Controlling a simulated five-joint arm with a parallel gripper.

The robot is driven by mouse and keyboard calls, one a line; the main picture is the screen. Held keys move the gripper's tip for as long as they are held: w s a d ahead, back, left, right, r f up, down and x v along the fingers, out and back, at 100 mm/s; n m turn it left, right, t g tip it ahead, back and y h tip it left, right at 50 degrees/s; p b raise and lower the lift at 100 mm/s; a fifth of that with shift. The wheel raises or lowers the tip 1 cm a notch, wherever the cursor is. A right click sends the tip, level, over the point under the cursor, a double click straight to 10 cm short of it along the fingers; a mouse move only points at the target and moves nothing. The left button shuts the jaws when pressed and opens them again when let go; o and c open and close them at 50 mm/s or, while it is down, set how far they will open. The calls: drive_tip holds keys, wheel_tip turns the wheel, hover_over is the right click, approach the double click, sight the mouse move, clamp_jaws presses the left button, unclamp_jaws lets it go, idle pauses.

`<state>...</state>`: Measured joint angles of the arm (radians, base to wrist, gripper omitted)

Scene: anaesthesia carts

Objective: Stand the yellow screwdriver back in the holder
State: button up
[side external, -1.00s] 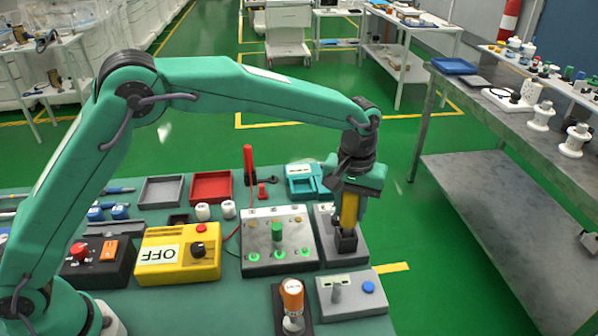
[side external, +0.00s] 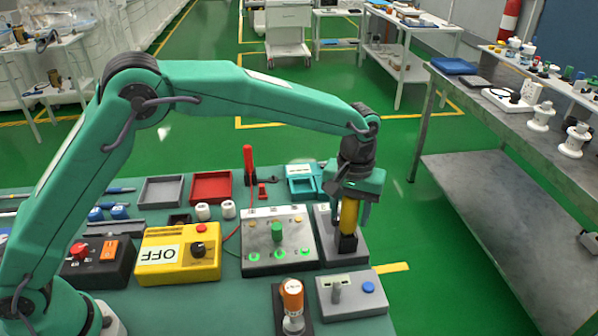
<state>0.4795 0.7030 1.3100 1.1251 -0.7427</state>
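The yellow screwdriver (side external: 349,216) stands upright, with its lower end at the black holder (side external: 348,244) on a grey base plate (side external: 330,252). Its shaft is hidden, and only the yellow handle shows. My gripper (side external: 350,212) points down over the handle from above. Its right finger hangs beside the handle with a small gap, and the fingers look spread. The top of the handle is hidden by my gripper.
A grey panel with green buttons (side external: 257,262) stands just left of the holder. A grey box with a blue button (side external: 368,287) and an orange-topped item (side external: 292,293) are in front. Green floor is free to the right.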

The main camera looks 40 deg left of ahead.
drive_tip(key=shift+o, duration=0.7)
drive_tip(key=shift+r, duration=3.9)
